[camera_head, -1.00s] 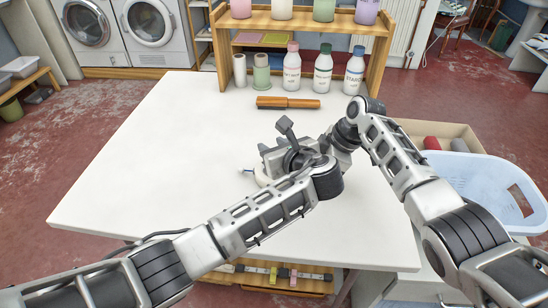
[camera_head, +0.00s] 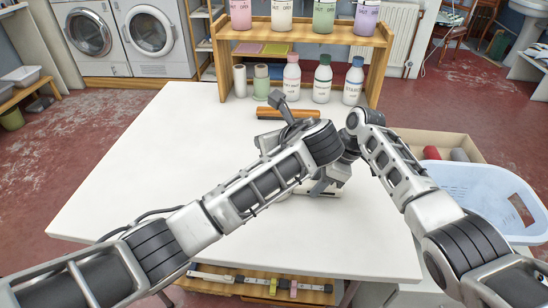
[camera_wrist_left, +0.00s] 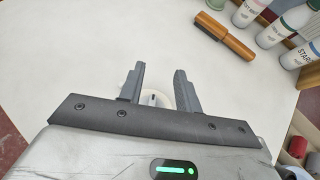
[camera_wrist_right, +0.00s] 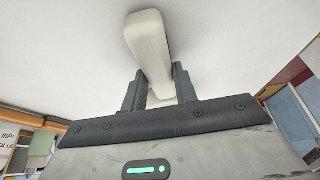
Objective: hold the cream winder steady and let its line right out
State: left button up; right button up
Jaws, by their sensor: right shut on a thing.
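The cream winder (camera_wrist_right: 148,45) is a long, rounded, pale bar in the right wrist view. My right gripper (camera_wrist_right: 158,78) is shut on its near end. In the head view, part of the winder (camera_head: 327,192) shows low over the table beside my right gripper (camera_head: 317,186). My left gripper (camera_wrist_left: 160,78) is open, its fingers apart. A small round pale piece with a dark tab (camera_wrist_left: 153,99) shows between and below them; I cannot tell whether it belongs to the winder. My left arm hides much of this area in the head view. I cannot make out the line.
The white table (camera_head: 130,180) is clear at left. An orange-brown brush-like tool (camera_head: 290,113) lies behind my grippers. Several bottles (camera_head: 322,82) stand by the wooden shelf (camera_head: 300,36). A pale blue basket (camera_head: 480,195) and a cardboard box (camera_head: 415,138) are at right.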

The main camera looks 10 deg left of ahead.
pick_arm(q)
jog(key=shift+w+a+f+g+h, duration=0.15)
jog(key=shift+w+a+g+h, duration=0.3)
jog(key=shift+g, duration=0.45)
notch_tip(320, 180, up, 5)
jog(key=s+d+g+h, duration=0.2)
jog(key=g+h, duration=0.4)
jog(key=g, duration=0.1)
notch_tip(320, 180, down, 12)
jog(key=shift+a+r, duration=0.1)
jog(key=shift+a, duration=0.05)
jog(key=shift+s, duration=0.1)
grip_shut()
